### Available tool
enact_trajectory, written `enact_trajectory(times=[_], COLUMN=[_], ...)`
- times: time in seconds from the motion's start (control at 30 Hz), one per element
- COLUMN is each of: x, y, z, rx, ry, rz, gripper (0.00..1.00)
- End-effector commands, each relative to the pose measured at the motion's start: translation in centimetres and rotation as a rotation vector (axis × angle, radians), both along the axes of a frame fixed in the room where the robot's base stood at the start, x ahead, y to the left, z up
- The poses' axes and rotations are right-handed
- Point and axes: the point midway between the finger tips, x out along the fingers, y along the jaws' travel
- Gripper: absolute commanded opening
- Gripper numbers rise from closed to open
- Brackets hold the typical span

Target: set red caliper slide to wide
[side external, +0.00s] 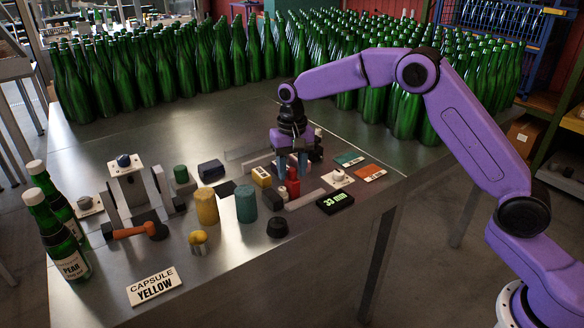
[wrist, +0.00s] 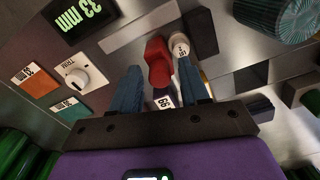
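The red caliper slide (side external: 293,187) stands on the bench beneath my gripper (side external: 293,172). In the wrist view the red slide (wrist: 158,62) lies between the two blue fingertips of my gripper (wrist: 160,70). A gap shows on its left side, and the right finger is closer to it. The fingers are apart, and I cannot tell that either touches the slide. A black display (side external: 335,199) reads 33 mm; it also shows in the wrist view (wrist: 80,18). A small white label with dark digits is partly visible below the slide in the wrist view.
A white-capped post (wrist: 180,46) stands beside the right finger. A white TRIM dial (wrist: 76,78), an orange card (wrist: 38,82) and a green card (wrist: 66,108) lie left. A teal cylinder (side external: 246,204) and a yellow cylinder (side external: 206,206) stand nearby. Green bottles (side external: 210,60) crowd the back.

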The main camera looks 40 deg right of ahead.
Motion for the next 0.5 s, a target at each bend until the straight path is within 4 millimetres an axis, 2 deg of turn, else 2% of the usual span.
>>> enact_trajectory(times=[0.03, 0.1, 0.13, 0.33, 0.5], x=[0.0, 0.0, 0.0, 0.0, 0.1], y=[0.0, 0.0, 0.0, -0.4, -3.0], z=[0.0, 0.0, 0.0, 0.0, 0.1], rx=[0.0, 0.0, 0.0, 0.0, -0.001], ry=[0.0, 0.0, 0.0, 0.0, 0.001], rz=[0.0, 0.0, 0.0, -0.002, -0.005], gripper=[0.27, 0.05, 0.0, 0.0, 0.0])
